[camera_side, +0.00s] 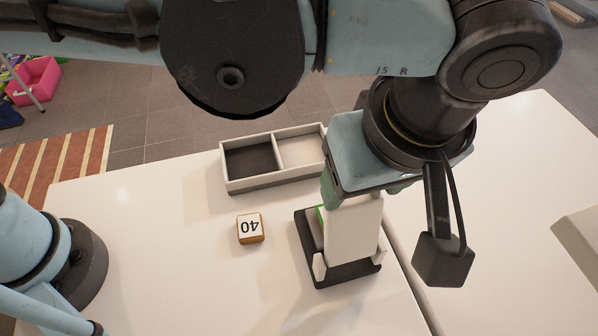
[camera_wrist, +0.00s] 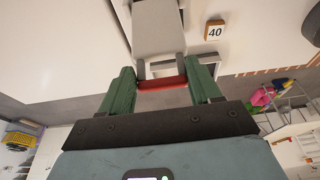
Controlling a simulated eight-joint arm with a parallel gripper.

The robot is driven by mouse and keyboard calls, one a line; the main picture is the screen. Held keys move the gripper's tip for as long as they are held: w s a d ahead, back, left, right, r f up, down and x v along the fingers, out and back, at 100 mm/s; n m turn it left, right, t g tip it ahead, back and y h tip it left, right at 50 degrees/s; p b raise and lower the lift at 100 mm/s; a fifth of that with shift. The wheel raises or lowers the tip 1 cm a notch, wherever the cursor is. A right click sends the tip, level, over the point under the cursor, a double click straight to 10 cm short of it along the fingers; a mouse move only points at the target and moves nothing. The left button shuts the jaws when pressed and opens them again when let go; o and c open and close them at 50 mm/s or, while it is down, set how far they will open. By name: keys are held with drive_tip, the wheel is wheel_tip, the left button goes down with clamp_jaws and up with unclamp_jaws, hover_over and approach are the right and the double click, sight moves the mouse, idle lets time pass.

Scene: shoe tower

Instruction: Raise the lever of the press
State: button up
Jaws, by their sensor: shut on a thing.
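The press (camera_side: 352,232) stands on the table, with a white body and a dark base. In the wrist view its pale body (camera_wrist: 155,30) is ahead of my gripper. A red lever bar (camera_wrist: 162,84) spans between the green fingers of my gripper (camera_wrist: 163,80), which is shut on it. In the side view my gripper is at the top of the press, pointing down, and its fingers are mostly hidden. The lever is hidden there too.
A small orange block marked 40 (camera_side: 250,228) lies left of the press. A white two-compartment tray (camera_side: 236,188) stands behind it, close to my gripper. A seam in the table runs just right of the press.

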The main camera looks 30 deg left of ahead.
drive_tip(key=shift+s+d+f, duration=0.1)
drive_tip(key=shift+s+d, duration=0.2)
drive_tip(key=shift+s, duration=0.05)
drive_tip(key=o, duration=1.5)
drive_tip(key=shift+w+a, duration=0.1)
